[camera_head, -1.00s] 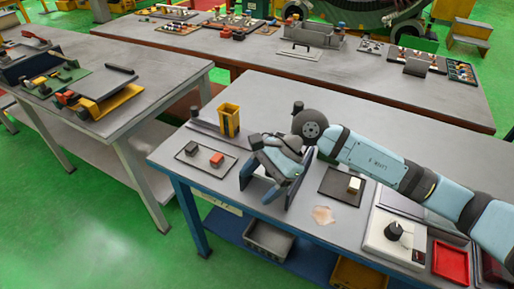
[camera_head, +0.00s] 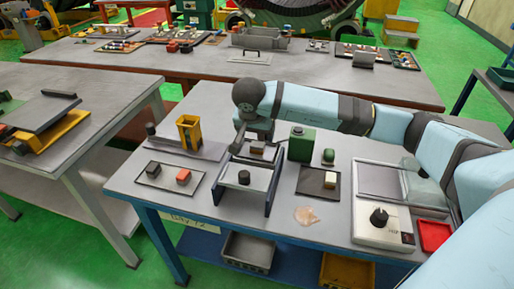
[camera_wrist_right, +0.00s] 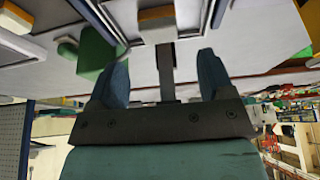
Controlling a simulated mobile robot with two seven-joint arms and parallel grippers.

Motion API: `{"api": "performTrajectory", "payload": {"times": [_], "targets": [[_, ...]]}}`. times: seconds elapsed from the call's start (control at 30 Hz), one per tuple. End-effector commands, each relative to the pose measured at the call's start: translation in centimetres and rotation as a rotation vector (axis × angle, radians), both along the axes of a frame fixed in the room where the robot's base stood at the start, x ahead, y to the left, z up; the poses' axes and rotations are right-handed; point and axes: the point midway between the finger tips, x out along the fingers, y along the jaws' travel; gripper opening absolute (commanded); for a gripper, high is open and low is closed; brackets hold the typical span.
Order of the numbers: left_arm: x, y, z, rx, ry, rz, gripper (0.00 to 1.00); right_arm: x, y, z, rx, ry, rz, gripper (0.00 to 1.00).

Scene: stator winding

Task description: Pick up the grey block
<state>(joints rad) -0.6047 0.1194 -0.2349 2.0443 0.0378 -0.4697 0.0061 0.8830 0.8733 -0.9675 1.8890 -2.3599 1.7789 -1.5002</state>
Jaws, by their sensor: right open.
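A dark grey block (camera_head: 152,169) lies in the left part of a flat tray (camera_head: 163,187) in the head view, beside a red block (camera_head: 183,176). My right gripper (camera_head: 253,133) is to the right of this tray, above the rear of a blue-sided fixture (camera_head: 277,178). A small brownish-grey block (camera_head: 257,148) shows just below it; I cannot tell whether they touch. In the right wrist view, my right gripper (camera_wrist_right: 163,66) has its two fingers apart, with nothing clearly held between them. My left gripper is not in view.
A yellow holder (camera_head: 189,132) stands behind the tray. A green canister (camera_head: 301,143) stands right of the fixture. The table's front left is clear.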

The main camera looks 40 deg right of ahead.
Motion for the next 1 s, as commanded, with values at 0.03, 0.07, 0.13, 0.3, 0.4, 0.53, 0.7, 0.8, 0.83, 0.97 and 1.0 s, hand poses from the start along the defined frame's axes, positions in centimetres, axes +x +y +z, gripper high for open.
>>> {"api": "performTrajectory", "payload": {"times": [0.03, 0.07, 0.13, 0.3, 0.4, 0.53, 0.7, 0.8, 0.83, 0.97, 1.0], "targets": [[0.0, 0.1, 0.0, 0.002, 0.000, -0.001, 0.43, 0.1, -0.1, -0.3, 0.000, 0.001, 0.000, 0.74], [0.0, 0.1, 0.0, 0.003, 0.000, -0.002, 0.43, 0.1, -0.1, -0.5, 0.000, 0.001, 0.000, 0.74], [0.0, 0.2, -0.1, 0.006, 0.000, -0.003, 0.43, 0.1, -0.2, -0.8, 0.001, 0.002, 0.001, 0.74], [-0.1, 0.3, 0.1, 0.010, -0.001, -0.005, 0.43, 0.4, -0.5, -2.3, 0.001, 0.004, 0.000, 0.74], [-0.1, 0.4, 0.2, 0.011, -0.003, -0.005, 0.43, 0.8, -0.9, -3.8, 0.002, 0.004, -0.002, 0.74], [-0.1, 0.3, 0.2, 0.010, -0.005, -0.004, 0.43, 1.2, -1.4, -5.3, 0.002, 0.001, 0.000, 0.74], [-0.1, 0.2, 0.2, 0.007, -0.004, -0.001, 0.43, 1.3, -1.5, -5.5, 0.001, 0.000, 0.000, 0.74], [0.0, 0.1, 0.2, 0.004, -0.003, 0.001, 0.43, 1.3, -1.5, -5.5, 0.001, 0.000, 0.000, 0.65], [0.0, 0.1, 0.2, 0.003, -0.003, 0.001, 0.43, 1.3, -1.5, -5.5, 0.001, 0.000, 0.000, 0.58], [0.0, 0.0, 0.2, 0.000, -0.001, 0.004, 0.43, 1.3, -1.5, -5.5, 0.001, 0.000, 0.000, 0.28], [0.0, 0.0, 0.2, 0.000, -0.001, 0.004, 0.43, 1.3, -1.5, -5.5, 0.001, 0.000, 0.000, 0.21]]}}
